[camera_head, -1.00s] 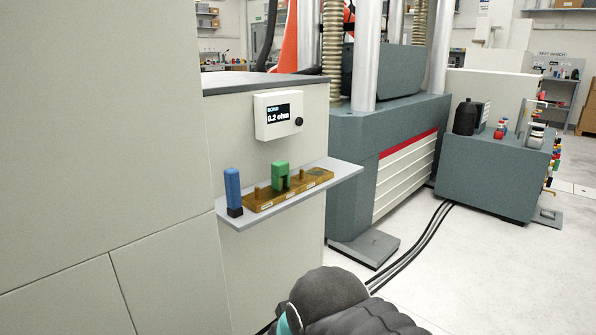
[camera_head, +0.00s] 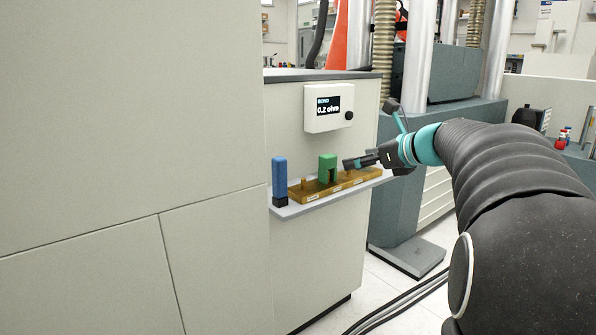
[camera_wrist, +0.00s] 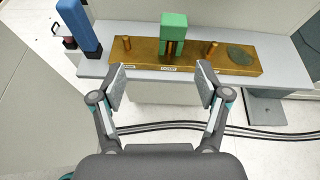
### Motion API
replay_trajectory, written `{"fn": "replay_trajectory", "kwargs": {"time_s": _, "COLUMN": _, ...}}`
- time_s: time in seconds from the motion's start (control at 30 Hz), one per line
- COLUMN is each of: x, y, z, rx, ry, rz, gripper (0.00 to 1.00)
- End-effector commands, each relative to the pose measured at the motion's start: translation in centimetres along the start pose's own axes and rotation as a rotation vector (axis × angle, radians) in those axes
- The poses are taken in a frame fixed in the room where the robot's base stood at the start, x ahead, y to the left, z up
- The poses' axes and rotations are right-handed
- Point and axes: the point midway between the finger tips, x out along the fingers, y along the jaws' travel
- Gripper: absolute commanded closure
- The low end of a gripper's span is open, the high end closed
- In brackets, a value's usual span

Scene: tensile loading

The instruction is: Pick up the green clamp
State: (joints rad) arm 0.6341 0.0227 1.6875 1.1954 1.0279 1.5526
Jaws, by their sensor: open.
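The green clamp (camera_head: 327,168) stands upright on a brass-coloured bar (camera_head: 305,192) that lies on a narrow grey shelf. It looks like an upside-down U, set over a post of the bar. It also shows in the wrist view (camera_wrist: 174,31), beyond my fingertips and centred between them. My gripper (camera_wrist: 161,84) is open and empty, its two fingers spread in front of the shelf's edge. In the head view my gripper (camera_head: 352,163) is just right of the clamp and apart from it.
A blue block with a dark base (camera_head: 280,180) stands left of the bar and also shows in the wrist view (camera_wrist: 79,27). Bare posts rise from the bar on both sides of the clamp. A white meter (camera_head: 329,107) reading 0.2 ohm hangs above the shelf (camera_head: 290,211).

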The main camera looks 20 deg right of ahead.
Motion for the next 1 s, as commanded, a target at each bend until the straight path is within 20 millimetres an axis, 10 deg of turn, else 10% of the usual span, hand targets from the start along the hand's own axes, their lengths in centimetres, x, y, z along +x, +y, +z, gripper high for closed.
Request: {"fn": "replay_trajectory", "kwargs": {"time_s": 1.0, "x": 10.1, "y": -2.2, "z": 1.2, "rx": 0.098, "ry": -0.042, "rz": -0.015, "gripper": 0.25}}
